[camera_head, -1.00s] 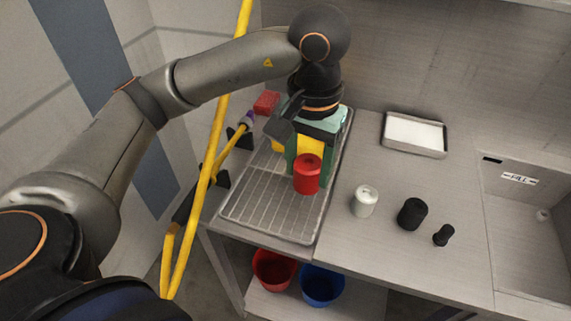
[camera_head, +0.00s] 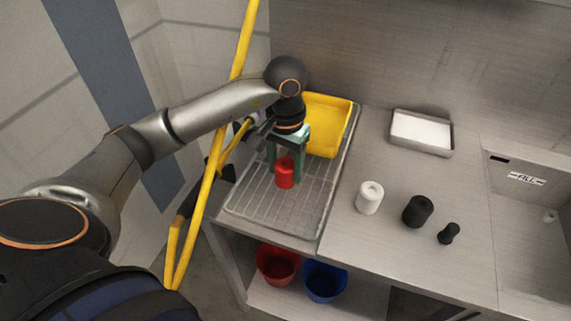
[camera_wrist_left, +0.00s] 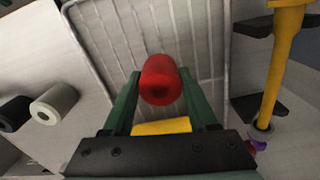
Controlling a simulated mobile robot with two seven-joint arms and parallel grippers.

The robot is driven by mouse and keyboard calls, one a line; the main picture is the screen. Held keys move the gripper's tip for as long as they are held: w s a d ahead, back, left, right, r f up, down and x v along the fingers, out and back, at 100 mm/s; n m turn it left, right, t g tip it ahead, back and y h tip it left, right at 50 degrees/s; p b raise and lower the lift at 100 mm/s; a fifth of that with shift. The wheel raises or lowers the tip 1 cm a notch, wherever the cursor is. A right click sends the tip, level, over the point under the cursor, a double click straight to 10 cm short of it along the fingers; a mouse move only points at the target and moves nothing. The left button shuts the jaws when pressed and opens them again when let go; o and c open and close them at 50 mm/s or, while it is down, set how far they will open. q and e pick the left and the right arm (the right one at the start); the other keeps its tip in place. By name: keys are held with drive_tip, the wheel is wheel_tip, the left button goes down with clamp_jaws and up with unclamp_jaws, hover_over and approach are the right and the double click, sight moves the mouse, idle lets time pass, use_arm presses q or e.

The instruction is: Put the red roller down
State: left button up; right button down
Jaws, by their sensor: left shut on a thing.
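My left gripper (camera_head: 284,168) has its green fingers shut on the red roller (camera_head: 285,179), one finger on each side. The gripper points down over the wire rack (camera_head: 262,215). In the left wrist view the red roller (camera_wrist_left: 160,84) sits between the fingertips, its end with a dark hole facing the camera, and the rack's wires (camera_wrist_left: 110,45) lie behind it. I cannot tell whether the roller touches the rack. My right gripper is in no view.
A yellow tray (camera_head: 327,126) lies at the rack's back. A white roller (camera_head: 369,197), a black roller (camera_head: 417,211) and a small black piece (camera_head: 448,234) stand right of the rack. A yellow pole (camera_head: 213,160) rises close left. The rack's front is bare.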

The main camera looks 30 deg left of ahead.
sight(286, 164)
use_arm(q)
drive_tip(key=shift+f, duration=0.2)
drive_tip(key=o, duration=1.4)
drive_tip(key=shift+r, duration=0.1)
wheel_tip(286, 164, up, 12)
drive_tip(key=p, duration=0.1)
drive_tip(key=shift+r, duration=0.15)
